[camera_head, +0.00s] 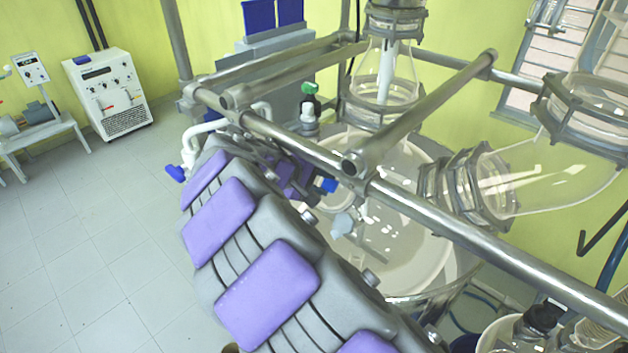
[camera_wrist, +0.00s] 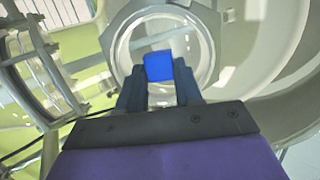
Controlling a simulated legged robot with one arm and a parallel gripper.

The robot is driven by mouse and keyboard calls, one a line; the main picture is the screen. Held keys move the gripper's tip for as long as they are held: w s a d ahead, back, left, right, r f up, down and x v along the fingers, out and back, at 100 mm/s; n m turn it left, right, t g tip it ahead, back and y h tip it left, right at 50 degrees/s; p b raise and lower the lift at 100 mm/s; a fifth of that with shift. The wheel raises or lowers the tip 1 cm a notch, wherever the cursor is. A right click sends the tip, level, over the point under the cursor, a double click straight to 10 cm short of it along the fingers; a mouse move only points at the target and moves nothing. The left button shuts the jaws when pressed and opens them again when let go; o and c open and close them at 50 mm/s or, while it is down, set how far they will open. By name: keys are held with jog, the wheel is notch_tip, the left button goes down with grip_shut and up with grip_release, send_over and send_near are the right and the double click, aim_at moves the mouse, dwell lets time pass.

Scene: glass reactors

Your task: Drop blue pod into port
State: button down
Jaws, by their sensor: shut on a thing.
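The blue pod (camera_wrist: 158,66) is a small blue block held between the two dark fingertips of my gripper (camera_wrist: 158,78) in the wrist view. It also shows in the head view (camera_head: 329,185), at the end of my arm beside the steel frame bar and above the reactor. In the wrist view a round opening with a pale rim (camera_wrist: 116,42), which looks like the port, lies behind the pod. The pod overlaps the lower middle of this opening. The pod's height above it cannot be told. In the head view I cannot clearly make out the port.
Steel frame bars (camera_head: 450,100) cross above the large glass reactor (camera_head: 410,265), close to my arm. A glass vessel (camera_head: 550,180) lies to the right. A white pipe with a blue knob (camera_head: 175,173) is at left.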

jog(key=shift+w+d+f, duration=0.1)
jog(key=shift+w+d, duration=0.05)
jog(key=shift+d, duration=0.15)
jog(key=shift+a, duration=0.35)
jog(key=c, duration=1.2)
grip_release()
jog(key=shift+a, duration=0.35)
jog(key=o, duration=0.3)
jog(key=shift+a+f, duration=0.1)
jog(key=shift+a, duration=0.35)
jog(key=shift+o, duration=0.8)
jog(key=shift+d, duration=0.1)
jog(key=shift+o, duration=0.3)
jog(key=shift+d, duration=0.85)
jog(key=s+a+r+b, duration=0.3)
jog(key=s+a, duration=0.7)
jog(key=a, duration=0.3)
jog(key=shift+s+b, duration=0.15)
jog(key=shift+b, duration=0.15)
